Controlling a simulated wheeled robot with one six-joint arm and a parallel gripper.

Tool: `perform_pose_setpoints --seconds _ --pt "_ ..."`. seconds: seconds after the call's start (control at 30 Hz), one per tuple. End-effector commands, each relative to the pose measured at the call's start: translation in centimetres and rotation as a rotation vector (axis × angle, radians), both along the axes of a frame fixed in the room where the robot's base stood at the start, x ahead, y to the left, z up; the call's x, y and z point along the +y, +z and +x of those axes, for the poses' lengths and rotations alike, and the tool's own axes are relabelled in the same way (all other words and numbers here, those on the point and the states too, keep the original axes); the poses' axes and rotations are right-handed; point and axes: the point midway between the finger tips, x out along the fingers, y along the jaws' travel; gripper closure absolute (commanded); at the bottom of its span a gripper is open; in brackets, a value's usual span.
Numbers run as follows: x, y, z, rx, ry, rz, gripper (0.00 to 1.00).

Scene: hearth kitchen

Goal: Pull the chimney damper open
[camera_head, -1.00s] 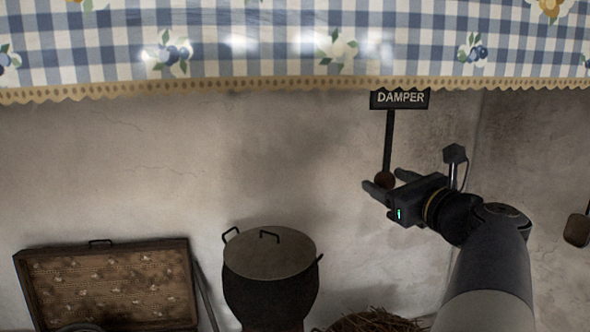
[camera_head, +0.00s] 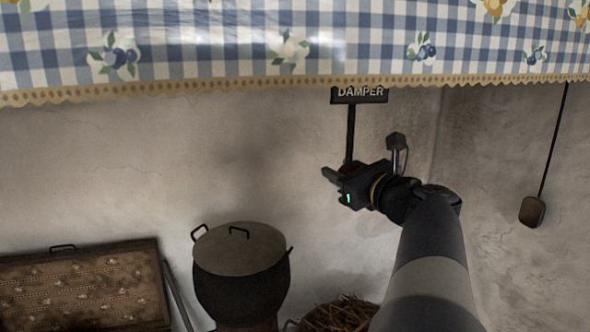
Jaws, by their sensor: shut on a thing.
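The damper pull is a dark rod (camera_head: 350,133) hanging below a black sign lettered DAMPER (camera_head: 360,94). A round brown knob (camera_head: 349,167) at its lower end is mostly hidden by my gripper. My gripper (camera_head: 343,172) reaches in from the right and is shut on the knob, with one dark finger showing in front of it. The rod hangs about upright. The top of the sign is cut off by the cloth edge.
A blue checked cloth (camera_head: 220,50) with a scalloped trim hangs across the top. A lidded pot (camera_head: 242,285), an open patterned case (camera_head: 85,290) and a twig basket (camera_head: 340,315) stand below. Another pull (camera_head: 532,211) hangs at the right.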

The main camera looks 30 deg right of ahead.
Motion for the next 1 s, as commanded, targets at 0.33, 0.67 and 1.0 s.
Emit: perform_pose_setpoints --seconds 0.33,0.67,1.0 --pt "0.0 0.0 0.0 0.000 0.000 0.000 0.99" --pt "0.0 -1.3 0.0 0.000 0.000 0.001 1.00" --pt "0.0 -6.4 0.0 0.001 0.001 0.002 1.00"
